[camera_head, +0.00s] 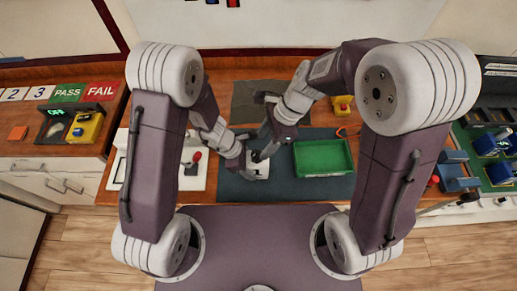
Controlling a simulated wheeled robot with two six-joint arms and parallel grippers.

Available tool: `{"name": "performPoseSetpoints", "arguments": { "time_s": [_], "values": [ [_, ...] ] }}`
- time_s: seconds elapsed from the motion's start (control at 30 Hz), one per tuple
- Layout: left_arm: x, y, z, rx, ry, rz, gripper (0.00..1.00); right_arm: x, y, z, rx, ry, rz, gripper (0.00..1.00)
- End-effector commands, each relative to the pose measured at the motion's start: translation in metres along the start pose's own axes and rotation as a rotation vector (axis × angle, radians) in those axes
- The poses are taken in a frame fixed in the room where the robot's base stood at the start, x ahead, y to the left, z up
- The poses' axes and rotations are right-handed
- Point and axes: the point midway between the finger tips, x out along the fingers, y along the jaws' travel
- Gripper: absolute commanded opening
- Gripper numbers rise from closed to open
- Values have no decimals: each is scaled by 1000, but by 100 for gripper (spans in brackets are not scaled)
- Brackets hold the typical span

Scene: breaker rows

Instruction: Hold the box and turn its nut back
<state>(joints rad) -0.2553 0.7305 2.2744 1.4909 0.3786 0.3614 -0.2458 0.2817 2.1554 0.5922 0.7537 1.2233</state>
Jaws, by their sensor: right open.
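A small white box (261,172) sits on the dark blue-grey mat (228,188) in the middle of the table. Its nut cannot be made out, since the grippers cover the upper part of the box. My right gripper (260,154) is open and comes down over the top of the box. My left gripper (246,173) is low at the box's left side. Its fingers are too small and too hidden to tell whether they touch the box or are open or shut.
A green tray (324,157) stands right of the box. A white fixture with a red knob (197,156) stands left of it. A dark pad (243,100) lies behind. A yellow device (86,127) and PASS and FAIL signs (100,91) are at far left. Blue parts (486,145) stand at far right.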

Motion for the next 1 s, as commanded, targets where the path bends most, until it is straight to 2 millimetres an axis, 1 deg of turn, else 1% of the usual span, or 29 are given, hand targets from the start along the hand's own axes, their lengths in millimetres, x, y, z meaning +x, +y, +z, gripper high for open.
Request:
{"name": "performPoseSetpoints", "arguments": {
  "time_s": [0.03,0.1,0.23,0.37,0.57,0.67,0.7,0.77,0.87,1.0],
  "values": [
    [0,0,0,0,-1,1,0,12,2,0,0,1,6,54],
    [0,0,0,0,-1,1,0,24,1,0,0,1,4,54],
    [0,0,0,0,-1,1,0,40,1,0,0,1,3,54],
    [0,0,0,0,-1,1,0,46,0,-1,-1,2,0,54],
    [0,0,0,0,-1,1,0,46,0,-1,0,2,-1,54],
    [0,0,0,0,-1,1,0,46,0,0,0,2,-1,29],
    [0,0,0,0,-1,1,0,46,0,0,0,2,-1,17],
    [0,0,0,0,-1,0,0,46,0,0,0,1,-1,1],
    [0,0,0,0,-1,0,0,46,0,0,-8,1,2,0],
    [0,0,0,1,-1,0,0,46,-2,0,-166,1,69,0]
  ]
}}
